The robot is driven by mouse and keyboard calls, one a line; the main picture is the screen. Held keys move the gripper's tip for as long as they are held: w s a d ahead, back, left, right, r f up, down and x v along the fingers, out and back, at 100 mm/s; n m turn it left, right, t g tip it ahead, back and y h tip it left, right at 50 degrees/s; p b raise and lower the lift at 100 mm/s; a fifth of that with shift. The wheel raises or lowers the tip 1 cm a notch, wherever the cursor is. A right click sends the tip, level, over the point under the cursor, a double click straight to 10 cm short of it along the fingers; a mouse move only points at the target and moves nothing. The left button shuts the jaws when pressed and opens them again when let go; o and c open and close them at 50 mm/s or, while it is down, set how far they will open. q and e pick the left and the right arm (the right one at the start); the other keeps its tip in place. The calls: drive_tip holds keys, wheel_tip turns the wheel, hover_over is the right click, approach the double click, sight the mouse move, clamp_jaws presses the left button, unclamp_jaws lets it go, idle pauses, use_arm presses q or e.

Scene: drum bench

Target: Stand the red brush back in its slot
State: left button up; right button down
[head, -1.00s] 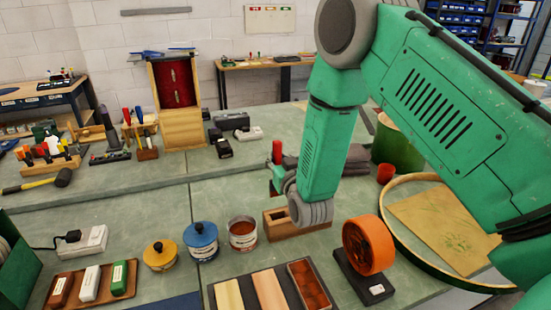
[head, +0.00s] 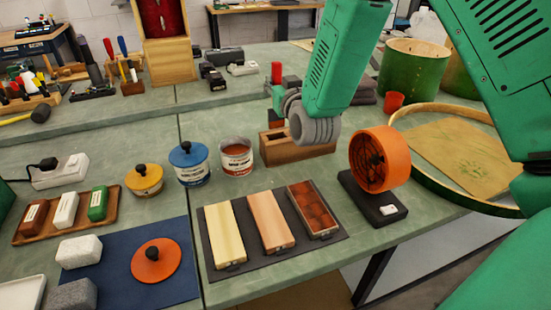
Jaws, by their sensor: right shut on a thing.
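My right gripper (head: 274,94) is mostly hidden by the wrist and is shut on the brush. My wrist covers part of the block's top. I cannot tell whether the brush is over the block or behind it. My left gripper is not in view.
An open tin of red-brown stuff (head: 236,158) stands just left of the block. A dark mat (head: 332,245) with wooden pieces lies in front. A red cup (head: 393,103) stands behind.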

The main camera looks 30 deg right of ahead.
sight(277, 119)
wheel_tip(277, 119, down, 10)
drive_tip(key=shift+r+b, duration=0.1)
drive_tip(key=shift+b, duration=0.25)
drive_tip(key=shift+r, duration=0.1)
drive_tip(key=c, duration=1.6)
unclamp_jaws()
drive_tip(key=shift+r, duration=0.1)
drive_tip(key=v, duration=1.2)
